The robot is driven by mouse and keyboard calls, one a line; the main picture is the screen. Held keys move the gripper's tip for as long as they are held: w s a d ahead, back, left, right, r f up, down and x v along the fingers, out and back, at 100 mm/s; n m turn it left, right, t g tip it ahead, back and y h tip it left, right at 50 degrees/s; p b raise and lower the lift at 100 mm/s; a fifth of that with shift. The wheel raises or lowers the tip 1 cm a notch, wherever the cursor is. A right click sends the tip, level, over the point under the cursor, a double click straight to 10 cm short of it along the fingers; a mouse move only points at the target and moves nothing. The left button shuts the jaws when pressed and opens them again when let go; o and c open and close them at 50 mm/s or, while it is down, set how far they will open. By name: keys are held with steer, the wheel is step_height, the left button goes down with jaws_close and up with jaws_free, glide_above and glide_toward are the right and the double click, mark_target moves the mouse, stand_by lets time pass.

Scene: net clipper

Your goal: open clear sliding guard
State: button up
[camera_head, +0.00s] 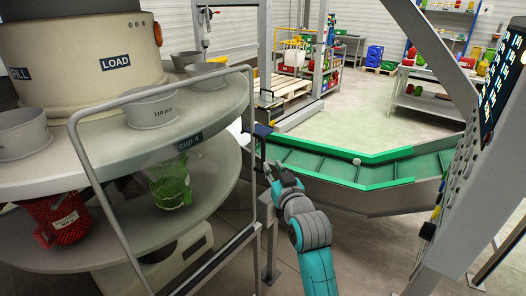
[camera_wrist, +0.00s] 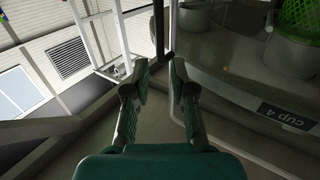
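The guard's grey tubular frame (camera_head: 150,94) stands in front of the round machine at the left, spanning its two decks. Its clear panel is hard to make out, and I cannot tell how far it is slid. My gripper (camera_head: 272,172) is just right of the frame's right-hand post. In the wrist view my gripper (camera_wrist: 159,66) has its two fingers apart with nothing between them. A dark upright post (camera_wrist: 158,28) shows beyond the fingertips. Whether the fingers touch any part of the guard cannot be told.
The machine's upper deck (camera_head: 100,165) carries several grey cups and a "cup 4" label (camera_wrist: 286,116). Green net (camera_head: 172,187) hangs below it. A green conveyor (camera_head: 345,170) runs behind my arm. A panel column (camera_head: 465,160) stands at the right.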

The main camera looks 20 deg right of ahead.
mark_target(264, 152)
steer(key=w, duration=1)
steer(key=shift+w+a, duration=0.2)
steer(key=shift+w, duration=0.05)
jaws_close()
